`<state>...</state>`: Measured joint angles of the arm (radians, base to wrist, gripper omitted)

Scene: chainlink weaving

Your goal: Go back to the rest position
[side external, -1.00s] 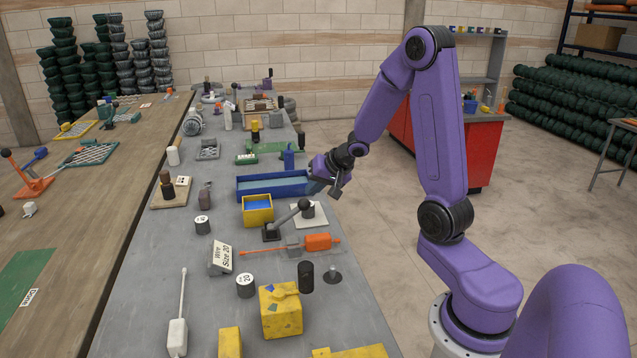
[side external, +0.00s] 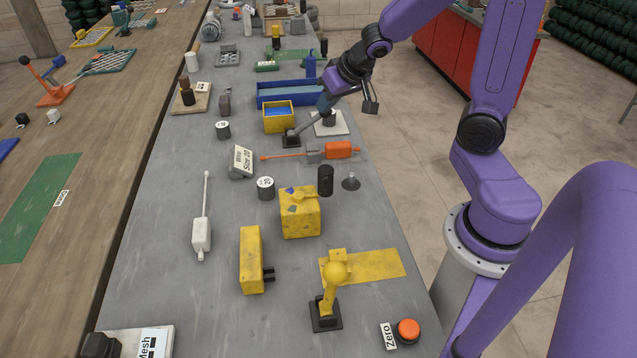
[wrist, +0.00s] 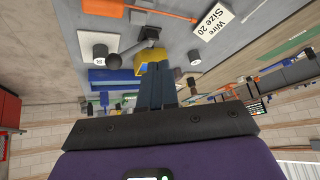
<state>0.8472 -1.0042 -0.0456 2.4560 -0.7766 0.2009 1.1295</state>
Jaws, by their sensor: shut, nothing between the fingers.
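My gripper (side external: 324,102) is over the right side of the grey workbench (side external: 190,290), by the right end of the long blue tray (side external: 268,99). Its two fingers show in the wrist view (wrist: 157,86), side by side and shut with nothing between them. A grey lever on a dark base (side external: 291,140) stands just below and left of the gripper in the side view. A white plate (side external: 340,128) with a dark cylinder lies beneath the gripper; the gap between them is hard to judge. No marker for a rest position shows.
A yellow bin (side external: 279,122) stands left of the lever. An orange-handled tool (side external: 338,150), a dark cylinder (side external: 325,180) and a yellow block (side external: 300,212) lie nearer the camera. An orange button (side external: 408,330) is at the near right. Open floor is right of the bench.

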